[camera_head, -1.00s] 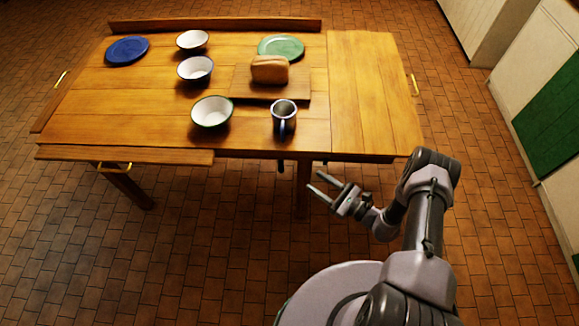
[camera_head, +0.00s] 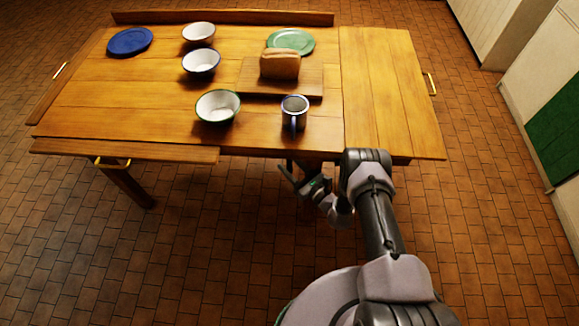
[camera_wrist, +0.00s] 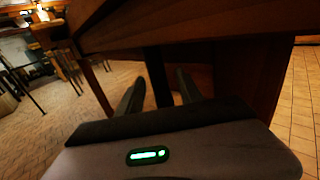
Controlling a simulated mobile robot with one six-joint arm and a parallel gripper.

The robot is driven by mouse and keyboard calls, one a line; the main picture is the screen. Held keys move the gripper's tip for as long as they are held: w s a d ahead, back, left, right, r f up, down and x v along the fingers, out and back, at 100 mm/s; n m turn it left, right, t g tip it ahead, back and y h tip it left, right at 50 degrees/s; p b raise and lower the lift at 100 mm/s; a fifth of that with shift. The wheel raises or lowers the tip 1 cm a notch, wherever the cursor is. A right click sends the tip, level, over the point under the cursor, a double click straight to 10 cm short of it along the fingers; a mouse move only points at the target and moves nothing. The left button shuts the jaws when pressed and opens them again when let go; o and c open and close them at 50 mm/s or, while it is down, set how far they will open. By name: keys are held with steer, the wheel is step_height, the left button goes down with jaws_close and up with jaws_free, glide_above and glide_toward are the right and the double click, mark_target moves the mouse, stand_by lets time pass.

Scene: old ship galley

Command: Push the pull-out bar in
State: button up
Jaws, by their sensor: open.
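My gripper (camera_head: 291,170) is at the near edge of the wooden table (camera_head: 110,95), low and close to its underside, below the enamel mug. In the wrist view my gripper (camera_wrist: 158,90) is open, with its two dark fingers pointing under the tabletop. A dark upright bar (camera_wrist: 155,66) shows between and beyond the fingers. I cannot tell whether it is the pull-out bar or a table part, or whether a finger touches it. No pull-out bar shows clearly in the head view; the table edge and my arm hide that area.
The table bears a mug (camera_head: 294,112), several bowls, a blue plate (camera_head: 130,41), a green plate (camera_head: 291,41) and bread (camera_head: 279,64) on a board. A hinged leaf with a brass handle (camera_head: 112,163) is along the near left edge. The tiled floor in front is clear.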

steer(key=shift+w+a, duration=0.15)
jaws_close()
stand_by(1.4)
